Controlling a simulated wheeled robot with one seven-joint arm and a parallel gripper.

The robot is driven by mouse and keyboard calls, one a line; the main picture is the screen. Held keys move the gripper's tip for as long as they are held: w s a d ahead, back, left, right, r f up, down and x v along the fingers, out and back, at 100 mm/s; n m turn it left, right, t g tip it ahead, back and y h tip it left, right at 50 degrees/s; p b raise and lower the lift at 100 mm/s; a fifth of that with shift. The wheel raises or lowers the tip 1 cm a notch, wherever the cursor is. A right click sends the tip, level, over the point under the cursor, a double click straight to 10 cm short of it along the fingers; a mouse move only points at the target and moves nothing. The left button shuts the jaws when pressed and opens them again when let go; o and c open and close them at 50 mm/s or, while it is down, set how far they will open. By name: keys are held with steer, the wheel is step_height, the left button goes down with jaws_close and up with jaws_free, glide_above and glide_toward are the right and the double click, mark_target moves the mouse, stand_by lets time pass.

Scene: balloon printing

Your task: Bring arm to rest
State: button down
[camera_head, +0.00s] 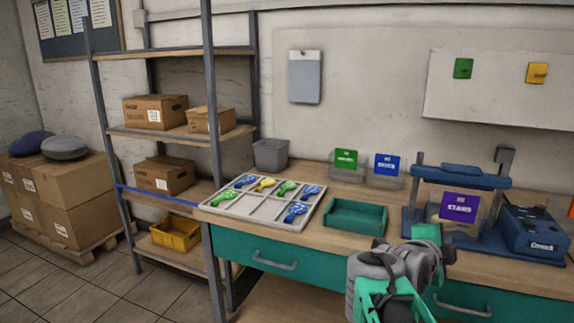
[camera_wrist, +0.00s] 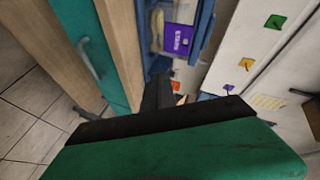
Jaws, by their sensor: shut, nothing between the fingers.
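My gripper shows in the wrist view (camera_wrist: 158,92) as a wide green body with dark fingers, shut and empty. In the head view my folded grey and green arm is at the front edge of the workbench (camera_head: 395,232), right of the middle. The green end of the arm (camera_head: 427,236) stands in front of the blue press, and its fingertips cannot be made out there. The wrist view looks sideways along the bench, with the purple sign (camera_wrist: 179,40) beyond the fingers.
A sectioned tray (camera_head: 240,220) holds several blue, green and yellow balloons. An empty green tray (camera_head: 356,229) lies beside it. The blue press (camera_head: 462,182) with a purple sign (camera_head: 459,207) stands at right. Shelving (camera_head: 180,135) and stacked boxes (camera_head: 75,200) are left; floor there is partly clear.

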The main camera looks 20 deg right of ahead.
steer(key=w+a+f+n+t+y+p, duration=0.1)
steer(key=w+a+n+y+p, duration=0.1)
steer(key=a+n+y+p, duration=0.35)
steer(key=w+a+f+n+y+p, duration=0.1)
steer(key=w+a+n+y+p, duration=0.15)
steer(key=a+n, duration=0.65)
steer(key=s+a+n+g+y+p, duration=0.1)
steer(key=s+a+n+p, duration=0.1)
steer(key=a+n, duration=0.2)
steer(key=s+a+f+n+g+y+p, duration=0.1)
steer(key=s+a+n+y+p, duration=0.1)
steer(key=a, duration=0.8)
steer(key=s+a+f+n+g+y+p, duration=0.1)
steer(key=s+a+n+y+p, duration=0.1)
steer(key=s+a+n, duration=0.2)
steer(key=a+n, duration=0.2)
steer(key=a, duration=0.1)
steer(key=shift+g, duration=0.4)
steer(key=shift+s, duration=0.1)
